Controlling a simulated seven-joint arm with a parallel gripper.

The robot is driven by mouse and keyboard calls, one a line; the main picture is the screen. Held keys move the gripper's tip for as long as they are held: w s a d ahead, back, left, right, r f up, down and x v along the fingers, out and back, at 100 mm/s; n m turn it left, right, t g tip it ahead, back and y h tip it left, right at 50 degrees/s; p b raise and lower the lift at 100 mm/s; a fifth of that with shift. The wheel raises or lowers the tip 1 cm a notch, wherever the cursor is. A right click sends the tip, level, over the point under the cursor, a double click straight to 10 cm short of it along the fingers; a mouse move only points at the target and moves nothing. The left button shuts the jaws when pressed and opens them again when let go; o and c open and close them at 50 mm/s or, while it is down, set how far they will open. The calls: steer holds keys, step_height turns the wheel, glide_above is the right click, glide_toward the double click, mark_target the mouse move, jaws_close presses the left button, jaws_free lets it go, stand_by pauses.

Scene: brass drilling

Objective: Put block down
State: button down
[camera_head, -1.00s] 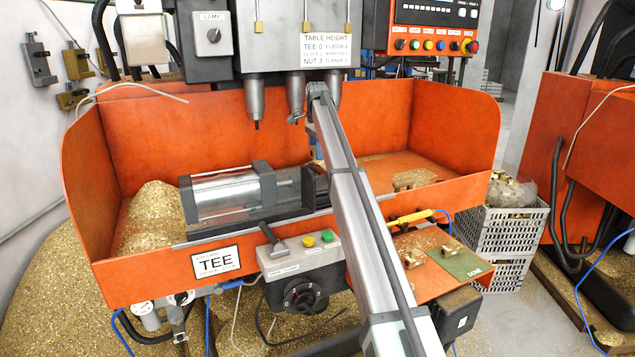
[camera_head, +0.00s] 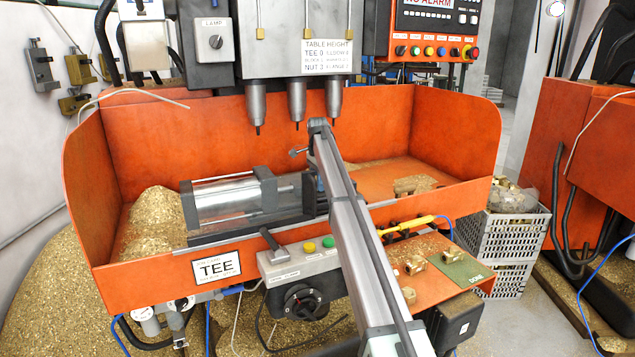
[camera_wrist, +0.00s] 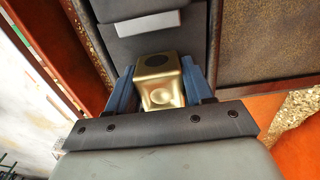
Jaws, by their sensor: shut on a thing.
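A gold-coloured brass block (camera_wrist: 158,82) with a dark round hole in its face and a round dimple on the side towards me sits between the blue fingers of my gripper (camera_wrist: 160,78) in the wrist view. The fingers are shut on its two sides. The block is at the dark grey vise jaws (camera_wrist: 145,45); I cannot tell whether it touches them. In the head view my arm hides the block and most of my gripper, which is at the right end of the clamping vise (camera_head: 235,200).
Drill spindles (camera_head: 297,100) hang above the vise. An orange tray (camera_head: 180,150) with high walls and heaps of brass chips surrounds it. Right of my arm is an orange shelf (camera_head: 440,290) with brass parts and a green DONE mat (camera_head: 462,266). Grey crates (camera_head: 515,235) stand farther right.

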steer(key=shift+c, duration=2.2)
jaws_free()
step_height(320, 180, up, 12)
